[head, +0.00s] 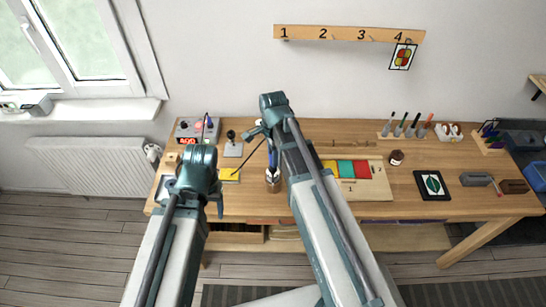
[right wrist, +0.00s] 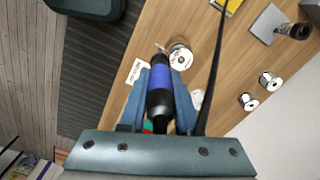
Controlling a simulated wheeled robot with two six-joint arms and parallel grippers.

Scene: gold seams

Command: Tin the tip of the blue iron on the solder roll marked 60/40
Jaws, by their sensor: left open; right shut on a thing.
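The blue iron (right wrist: 161,76) is clamped between the two fingers of my right gripper (right wrist: 160,92). In the head view its blue handle (head: 272,157) hangs down beside my right gripper (head: 266,132). A solder roll (right wrist: 181,57) with a pale round face lies just beyond the iron's front end; it also shows below the iron in the head view (head: 273,180). The tip is hard to make out, so contact is unclear. A card (right wrist: 137,72) lies beside the roll, its print unreadable. My left gripper (head: 194,192) is open and empty near the bench's front left.
Two more rolls (right wrist: 248,101) (right wrist: 270,81) lie off to the side. A yellow sponge (head: 229,175), an iron stand (head: 233,148) and a station with a red display (head: 188,133) are at the bench's left. A dark cable runs past the iron. A colored board (head: 372,188) lies right.

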